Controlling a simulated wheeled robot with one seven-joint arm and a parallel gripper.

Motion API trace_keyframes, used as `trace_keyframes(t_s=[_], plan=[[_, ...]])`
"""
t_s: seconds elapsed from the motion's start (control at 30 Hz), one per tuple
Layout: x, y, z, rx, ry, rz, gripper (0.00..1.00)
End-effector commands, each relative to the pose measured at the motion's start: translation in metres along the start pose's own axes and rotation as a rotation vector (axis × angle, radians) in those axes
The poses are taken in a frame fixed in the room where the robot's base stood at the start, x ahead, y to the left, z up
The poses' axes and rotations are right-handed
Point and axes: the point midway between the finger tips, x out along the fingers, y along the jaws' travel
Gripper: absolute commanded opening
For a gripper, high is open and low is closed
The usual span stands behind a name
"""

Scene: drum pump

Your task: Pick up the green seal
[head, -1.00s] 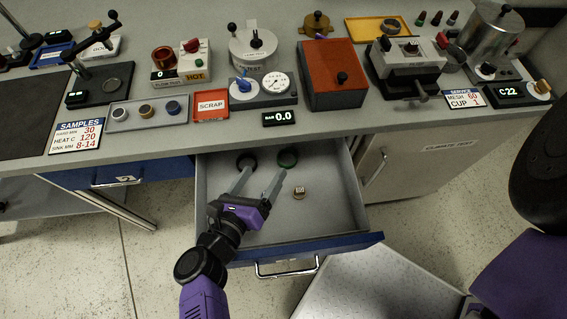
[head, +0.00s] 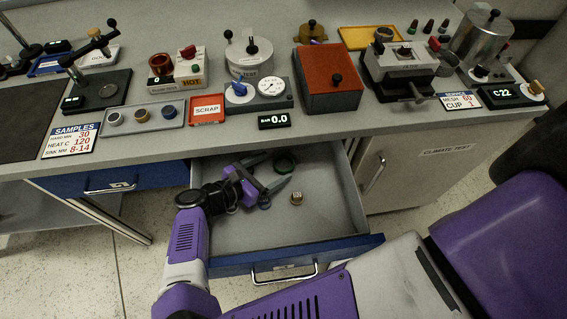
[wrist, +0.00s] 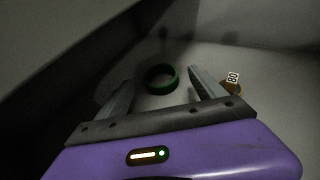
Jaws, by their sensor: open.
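The green seal (head: 287,169) is a dark green ring lying on the floor of the open drawer (head: 330,215), toward its back. In the wrist view the seal (wrist: 163,90) lies ahead, framed between the two fingers, with the fingers apart from it on both sides. My gripper (head: 277,190) is open and empty, low inside the drawer, just in front of the seal in the head view. I cannot tell how high the fingertips are above the drawer floor.
A small brass piece (head: 296,199) labelled 60 lies in the drawer, right of my gripper; it also shows in the wrist view (wrist: 232,88). The drawer walls surround the gripper. The bench top (head: 220,138) overhangs the back of the drawer. The right part of the drawer is clear.

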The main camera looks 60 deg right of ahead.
Motion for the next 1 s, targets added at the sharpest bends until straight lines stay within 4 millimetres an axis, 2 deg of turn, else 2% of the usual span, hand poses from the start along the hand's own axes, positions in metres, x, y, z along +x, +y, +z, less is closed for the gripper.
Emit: trace_keyframes(t_s=[0.3, 0.57, 0.67, 0.9, 1.0], plan=[[0.042, -0.001, -0.004, -0.002, 0.000, -0.001, 0.79], [0.048, 0.000, -0.005, -0.002, 0.000, 0.001, 0.79], [0.048, 0.000, -0.005, -0.002, 0.000, 0.001, 0.63], [0.047, 0.000, -0.005, -0.002, 0.000, 0.001, 0.16], [0.047, 0.000, -0.005, -0.002, 0.000, 0.001, 0.15]])
